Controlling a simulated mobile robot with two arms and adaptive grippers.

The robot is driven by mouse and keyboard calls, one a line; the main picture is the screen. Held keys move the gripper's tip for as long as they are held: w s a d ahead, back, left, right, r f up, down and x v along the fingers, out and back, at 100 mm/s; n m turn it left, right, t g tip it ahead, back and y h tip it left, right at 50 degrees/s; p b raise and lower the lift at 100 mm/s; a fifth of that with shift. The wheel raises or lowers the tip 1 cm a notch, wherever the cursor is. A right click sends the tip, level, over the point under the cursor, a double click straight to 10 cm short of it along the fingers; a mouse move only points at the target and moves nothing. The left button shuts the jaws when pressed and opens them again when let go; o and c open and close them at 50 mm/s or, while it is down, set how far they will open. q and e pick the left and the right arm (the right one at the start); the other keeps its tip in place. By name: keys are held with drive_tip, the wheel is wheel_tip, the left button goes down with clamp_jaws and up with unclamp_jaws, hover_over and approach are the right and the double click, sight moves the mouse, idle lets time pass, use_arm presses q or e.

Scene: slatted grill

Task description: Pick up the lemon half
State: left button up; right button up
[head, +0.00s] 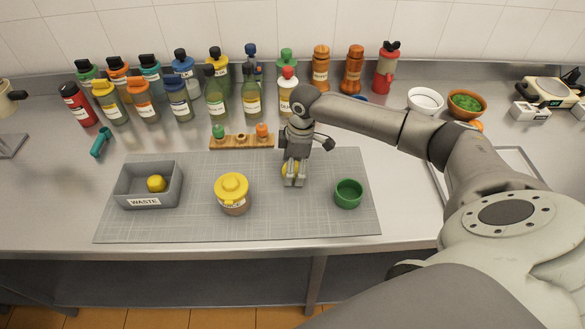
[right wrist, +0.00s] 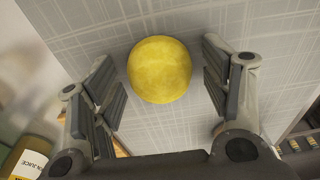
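A yellow lemon half (right wrist: 160,69) rests on the grey lined mat, rounded side towards the camera in the right wrist view. In the head view it shows as a bit of yellow (head: 287,169), mostly hidden behind my right gripper (head: 294,181). In the right wrist view my right gripper (right wrist: 165,90) is open, with one finger on each side of the lemon half and a visible gap to each. Whether its cut side is down is hidden. My left gripper is not in view.
A grey waste bin (head: 171,199) holds another yellow piece (head: 156,184). A yellow-lidded jar (head: 232,191) stands left of my gripper, and a green cup (head: 348,193) right. A wooden rack (head: 241,142) and several bottles stand behind. The mat's front strip (head: 290,222) is clear.

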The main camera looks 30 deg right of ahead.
drive_tip(key=c, duration=0.8)
drive_tip(key=shift+r, duration=0.1)
drive_tip(key=shift+r+b, duration=0.45)
drive_tip(key=shift+r, duration=0.1)
drive_tip(key=s+a+r+b, duration=0.3)
drive_tip(key=s+a+r, duration=0.3)
drive_tip(key=s+r, duration=0.5)
drive_tip(key=shift+s+a+r, duration=0.35)
drive_tip(key=shift+s+r, duration=0.05)
drive_tip(key=shift+s, duration=0.25)
